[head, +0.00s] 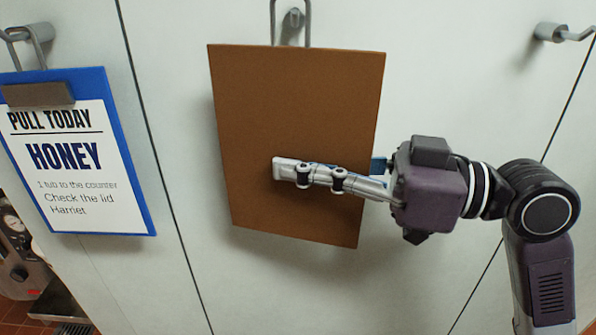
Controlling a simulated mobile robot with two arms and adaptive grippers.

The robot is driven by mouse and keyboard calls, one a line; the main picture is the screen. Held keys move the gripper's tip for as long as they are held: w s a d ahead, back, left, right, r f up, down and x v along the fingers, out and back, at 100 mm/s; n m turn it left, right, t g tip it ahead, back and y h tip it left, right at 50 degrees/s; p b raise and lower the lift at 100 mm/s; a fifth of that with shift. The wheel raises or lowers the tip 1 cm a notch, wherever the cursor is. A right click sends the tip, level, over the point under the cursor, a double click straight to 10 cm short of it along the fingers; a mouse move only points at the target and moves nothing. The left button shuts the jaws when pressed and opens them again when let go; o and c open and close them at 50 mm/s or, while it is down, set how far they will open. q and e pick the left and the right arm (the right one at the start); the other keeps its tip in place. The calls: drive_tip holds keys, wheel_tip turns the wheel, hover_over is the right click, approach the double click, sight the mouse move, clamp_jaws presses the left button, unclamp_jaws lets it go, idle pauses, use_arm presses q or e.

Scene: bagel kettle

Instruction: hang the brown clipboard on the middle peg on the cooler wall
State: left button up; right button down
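The brown clipboard (295,120) hangs nearly upright, slightly tilted, in front of the pale cooler wall, its plain brown face towards me. A metal wire loop (308,22) rises from its top edge and runs out at the top of the picture. The middle peg (293,20) shows between the loop's two sides; whether the loop rests on it I cannot tell. My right gripper (285,170) comes from the right and is shut on the clipboard's right part, one finger across the front, the other mostly hidden behind. My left gripper is not in view.
On the left, a blue clipboard (150,222) with a "HONEY" note hangs at the left peg (40,32). The right peg (550,32) is empty. Panel seams cross the wall (450,90). A machine (20,260) stands at the lower left.

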drive_tip(key=shift+w+f+b, duration=0.75)
drive_tip(key=shift+w+b, duration=0.15)
drive_tip(key=shift+w, duration=0.15)
drive_tip(key=c, duration=2.6)
unclamp_jaws()
drive_tip(key=o, duration=0.5)
drive_tip(key=shift+d, duration=0.15)
